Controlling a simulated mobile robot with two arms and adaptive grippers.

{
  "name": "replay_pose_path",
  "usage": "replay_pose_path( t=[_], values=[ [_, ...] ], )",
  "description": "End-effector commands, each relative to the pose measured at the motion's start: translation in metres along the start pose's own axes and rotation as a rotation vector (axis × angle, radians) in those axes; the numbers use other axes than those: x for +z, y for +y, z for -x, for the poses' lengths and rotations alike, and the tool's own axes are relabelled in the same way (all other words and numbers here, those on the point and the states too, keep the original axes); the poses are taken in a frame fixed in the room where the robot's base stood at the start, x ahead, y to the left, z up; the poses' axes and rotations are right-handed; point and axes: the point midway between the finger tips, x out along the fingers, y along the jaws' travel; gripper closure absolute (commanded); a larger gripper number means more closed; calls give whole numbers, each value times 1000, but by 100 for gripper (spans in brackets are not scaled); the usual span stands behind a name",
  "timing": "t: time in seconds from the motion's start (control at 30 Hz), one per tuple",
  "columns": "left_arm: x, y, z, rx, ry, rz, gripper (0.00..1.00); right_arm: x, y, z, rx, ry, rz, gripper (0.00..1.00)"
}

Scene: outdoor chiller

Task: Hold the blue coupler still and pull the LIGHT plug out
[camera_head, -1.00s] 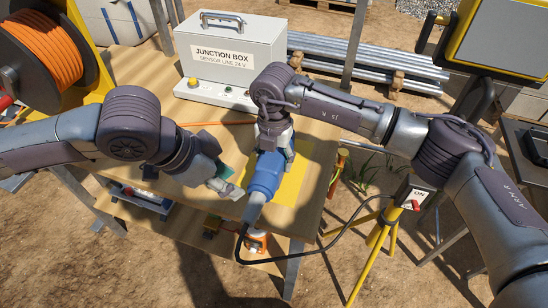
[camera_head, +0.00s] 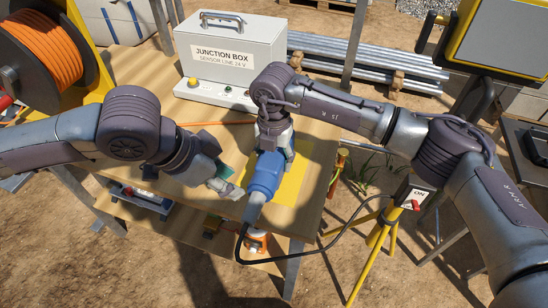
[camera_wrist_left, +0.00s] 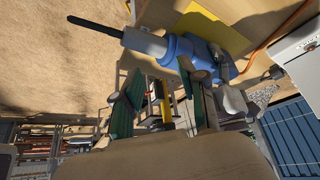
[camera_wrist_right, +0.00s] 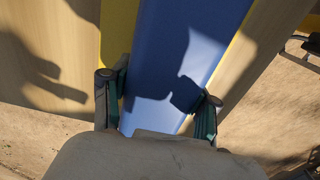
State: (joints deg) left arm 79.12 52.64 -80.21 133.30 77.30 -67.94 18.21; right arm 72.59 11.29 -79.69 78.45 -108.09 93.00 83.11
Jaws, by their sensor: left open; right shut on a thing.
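The blue coupler (camera_head: 265,174) lies on the yellow mat near the table's front edge. My right gripper (camera_head: 275,148) is shut on its rear part from above; the right wrist view shows the blue body (camera_wrist_right: 175,60) between the fingers (camera_wrist_right: 158,102). A grey plug (camera_head: 253,211) sits in the coupler's near end, with a black cable running from it. No LIGHT label is readable. My left gripper (camera_head: 230,187) is open just left of the coupler's front. In the left wrist view its fingers (camera_wrist_left: 158,88) are empty, close below the plug (camera_wrist_left: 146,42) and coupler (camera_wrist_left: 188,50).
The junction box (camera_head: 232,60) stands at the table's back. An orange cable reel (camera_head: 42,50) is at the left. The black cable loops past the table edge to an ON switch box (camera_head: 415,194) on a yellow tripod. Bare wood (camera_head: 305,225) lies right of the mat.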

Motion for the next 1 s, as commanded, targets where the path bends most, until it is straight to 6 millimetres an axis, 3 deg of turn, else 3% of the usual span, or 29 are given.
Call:
replay_pose_path(
  t=[0.13, 0.3, 0.47, 0.63, 0.8, 1.0],
  values=[
    [0, 0, 0, 0, 0, 0, 57, 0, 0, 0, 1, 0, 0, 100],
    [-2, 8, -7, 35, 21, 24, 30, 0, 0, 0, 1, 0, 0, 100],
    [-11, 41, -30, 178, 112, 136, 30, 0, 0, 0, 2, 0, 0, 100],
    [-30, 89, -52, 403, 256, 356, 30, 0, 0, 0, 2, 0, 0, 100],
    [-49, 125, -60, 621, 395, 617, 30, 0, 0, 0, 1, 0, 0, 100],
    [-64, 146, -58, 854, 548, 967, 30, 0, 0, 0, 1, 0, 0, 100]
  ],
)
